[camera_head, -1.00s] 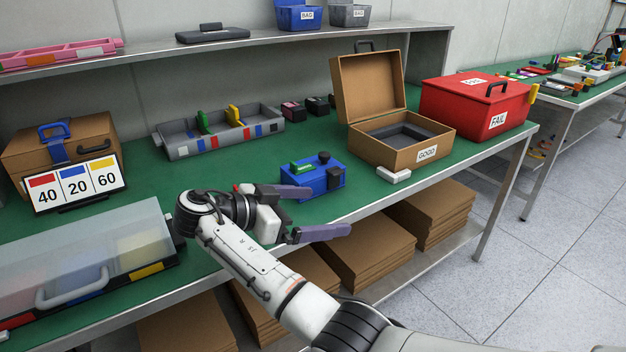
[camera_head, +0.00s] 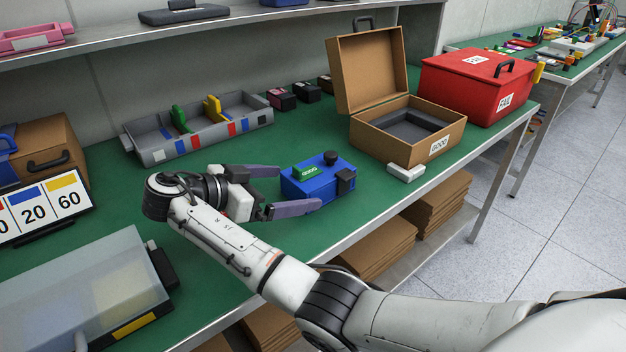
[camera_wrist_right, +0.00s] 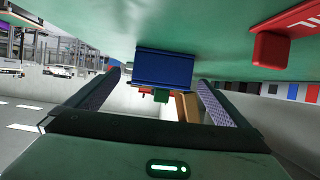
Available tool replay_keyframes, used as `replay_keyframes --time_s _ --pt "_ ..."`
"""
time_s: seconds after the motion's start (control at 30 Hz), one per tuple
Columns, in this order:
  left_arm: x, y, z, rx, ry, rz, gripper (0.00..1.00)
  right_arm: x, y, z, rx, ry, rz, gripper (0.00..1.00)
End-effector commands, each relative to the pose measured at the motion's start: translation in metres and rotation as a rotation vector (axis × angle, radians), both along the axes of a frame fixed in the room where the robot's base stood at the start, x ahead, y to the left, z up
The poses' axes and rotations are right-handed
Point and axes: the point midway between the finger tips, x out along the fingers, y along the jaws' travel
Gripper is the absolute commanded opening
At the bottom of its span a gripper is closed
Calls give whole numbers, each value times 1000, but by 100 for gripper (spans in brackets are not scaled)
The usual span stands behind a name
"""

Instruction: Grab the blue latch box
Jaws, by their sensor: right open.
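The blue latch box (camera_head: 321,184) sits on the green table top. It has a green latch with lettering and a black knob on top, and a black part on its right side. My right gripper (camera_head: 289,189) is open just left of the box, with its purple-grey fingers pointing toward it. One finger is near the box's back-left side and the other passes low along its front. In the right wrist view the blue latch box (camera_wrist_right: 163,68) shows ahead between the two spread fingers. The picture there looks upside down. My left gripper is not in view.
An open brown case (camera_head: 437,152) marked GOOD and a red box (camera_head: 462,97) marked FAIL stand to the right. A white block (camera_head: 405,172) lies near the table's front edge. A grey divided tray (camera_head: 160,152) is behind; a translucent-lidded case (camera_head: 85,285) is at front left.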

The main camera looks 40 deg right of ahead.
Motion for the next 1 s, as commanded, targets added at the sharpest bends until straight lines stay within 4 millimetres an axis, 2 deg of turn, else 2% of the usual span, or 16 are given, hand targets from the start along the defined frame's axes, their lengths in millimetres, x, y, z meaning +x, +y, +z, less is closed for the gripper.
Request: replay_keyframes --time_s 0.1,0.2,0.6,0.87,0.9,1.0 --pt "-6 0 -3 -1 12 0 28 1 -16 -6 -1 0 -1 100" --pt "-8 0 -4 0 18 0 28 2 -21 -9 -1 0 0 100" --pt "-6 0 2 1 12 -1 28 6 -67 -26 -1 0 -1 100" --pt "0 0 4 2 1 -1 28 7 -71 -28 0 0 1 100" --pt "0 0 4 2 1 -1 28 7 -70 -27 0 0 0 98" --pt "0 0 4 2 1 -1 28 7 -70 -27 0 0 0 81"
